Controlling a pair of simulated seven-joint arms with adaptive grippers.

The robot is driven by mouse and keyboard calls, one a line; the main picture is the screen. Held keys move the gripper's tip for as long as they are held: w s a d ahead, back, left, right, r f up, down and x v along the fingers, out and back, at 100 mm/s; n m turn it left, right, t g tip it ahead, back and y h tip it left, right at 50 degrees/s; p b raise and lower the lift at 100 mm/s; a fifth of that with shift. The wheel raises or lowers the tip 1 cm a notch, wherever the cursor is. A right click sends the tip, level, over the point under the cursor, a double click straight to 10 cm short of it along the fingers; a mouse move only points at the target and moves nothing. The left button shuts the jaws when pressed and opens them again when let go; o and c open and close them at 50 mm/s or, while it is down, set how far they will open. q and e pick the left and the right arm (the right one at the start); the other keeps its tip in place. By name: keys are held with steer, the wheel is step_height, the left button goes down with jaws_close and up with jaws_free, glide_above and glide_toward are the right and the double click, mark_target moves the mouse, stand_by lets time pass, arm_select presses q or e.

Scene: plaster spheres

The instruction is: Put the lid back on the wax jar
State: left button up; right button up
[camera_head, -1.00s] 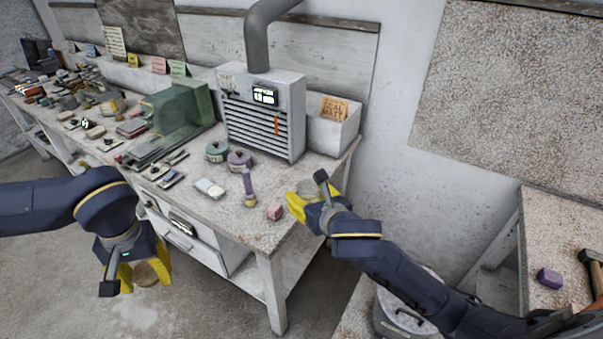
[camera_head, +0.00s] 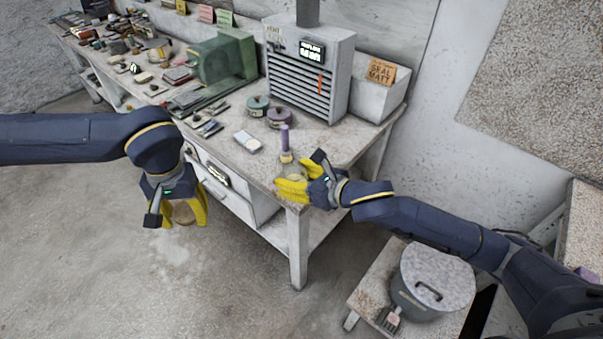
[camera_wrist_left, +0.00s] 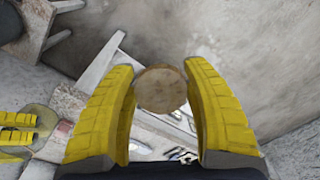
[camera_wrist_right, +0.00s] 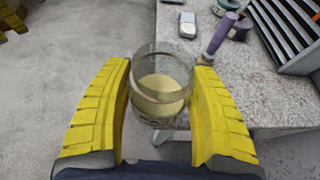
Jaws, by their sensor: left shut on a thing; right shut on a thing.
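My left gripper (camera_head: 184,218) is shut on a round, pale brown wooden lid (camera_wrist_left: 161,90), held edge-wise between the yellow fingers above the floor, left of the bench. My right gripper (camera_wrist_right: 161,92) is shut on a clear glass wax jar (camera_wrist_right: 160,62) with pale yellow wax inside. The jar's top is open and it is held close to the bench's front right corner. In the head view the jar is partly hidden by the right fingers. The jar and lid are well apart.
The speckled bench (camera_head: 352,140) carries a purple-handled tool (camera_head: 285,140), a teal pot (camera_head: 258,106), a purple pot (camera_head: 280,117), a white block (camera_head: 247,141) and a grey louvred unit (camera_head: 308,75). A lidded grey pot (camera_head: 432,280) stands at lower right. The floor in front is clear.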

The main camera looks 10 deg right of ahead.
stand_by(0.4)
arm_select(q)
steer(key=w+d+r+m, duration=0.1)
steer(key=w+d+r, duration=0.15)
steer(key=d, duration=0.35)
steer(key=w+d+r, duration=0.2)
steer(key=w+d, duration=0.1)
steer(key=d, duration=0.4)
step_height(320, 180, up, 6)
steer(key=g, duration=0.2)
glide_above(293, 172)
steer(key=s, duration=0.4)
steer(key=shift+s+f+h, duration=0.1)
steer(key=shift+f+h, duration=0.05)
steer(key=shift+h, duration=0.15)
steer(key=shift+f, duration=0.15)
steer(key=shift+f, duration=1.85)
steer(key=shift+f, duration=0.15)
steer(key=shift+f, duration=0.75)
steer(key=shift+a+f+n, duration=0.15)
steer(key=shift+f+n, duration=0.15)
steer(key=shift+f, duration=0.7)
